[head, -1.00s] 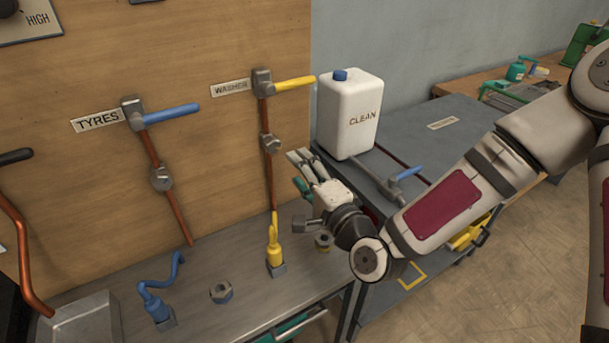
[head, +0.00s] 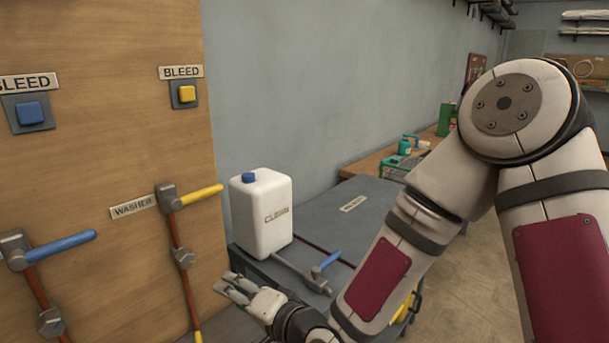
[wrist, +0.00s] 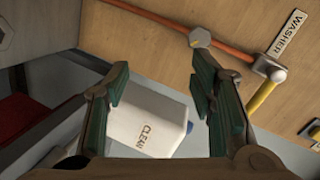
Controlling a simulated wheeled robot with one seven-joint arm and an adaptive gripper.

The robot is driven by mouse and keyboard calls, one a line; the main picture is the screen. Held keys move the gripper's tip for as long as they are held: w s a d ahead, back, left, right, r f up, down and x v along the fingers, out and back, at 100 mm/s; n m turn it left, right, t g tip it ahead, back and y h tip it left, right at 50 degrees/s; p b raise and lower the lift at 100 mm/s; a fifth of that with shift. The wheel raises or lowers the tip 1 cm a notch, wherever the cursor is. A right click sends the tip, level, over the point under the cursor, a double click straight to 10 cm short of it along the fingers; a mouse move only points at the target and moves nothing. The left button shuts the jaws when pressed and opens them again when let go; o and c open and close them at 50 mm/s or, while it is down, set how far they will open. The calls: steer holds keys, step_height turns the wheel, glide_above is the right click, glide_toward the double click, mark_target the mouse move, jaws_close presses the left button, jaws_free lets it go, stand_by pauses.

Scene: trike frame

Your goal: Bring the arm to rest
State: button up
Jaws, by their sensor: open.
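My gripper (head: 238,288) is low in the middle of the head view, in front of the wooden panel's right edge and below the white CLEAN jug (head: 262,215). In the wrist view my gripper (wrist: 163,95) has its two green-padded fingers spread wide, with nothing held between them. The CLEAN jug (wrist: 148,128) shows beyond and between the fingers, apart from them. My arm runs from the right of the head view down to the gripper, bent at the elbow.
The panel (head: 100,150) carries a yellow-handled WASHER valve (head: 195,196), a blue-handled valve (head: 60,245), a blue button (head: 31,112) and a yellow button (head: 187,93). A grey cart top (head: 385,215) holds the jug and a blue-handled tap (head: 325,264). Floor (head: 470,290) shows at right.

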steer(key=s+d+r+n+g+h, duration=0.1)
steer(key=d+r+h, duration=0.15)
steer(key=d, duration=0.55)
steer(key=d+r+n+h, duration=0.2)
steer(key=d+h, duration=0.2)
steer(key=d, duration=0.3)
steer(key=s+d+r+n+g+h, duration=0.1)
steer(key=d+r+h, duration=0.2)
steer(key=d, duration=0.5)
steer(key=s+d+r+g+h, duration=0.1)
steer(key=s+d+r, duration=0.3)
steer(key=s, duration=0.5)
steer(key=s+d+r+g+h, duration=0.1)
steer(key=s+d+r, duration=0.2)
steer(key=s+d, duration=0.3)
steer(key=s, duration=0.4)
steer(key=shift+d+r, duration=0.3)
steer(key=shift+r, duration=0.1)
steer(key=shift+s, duration=0.1)
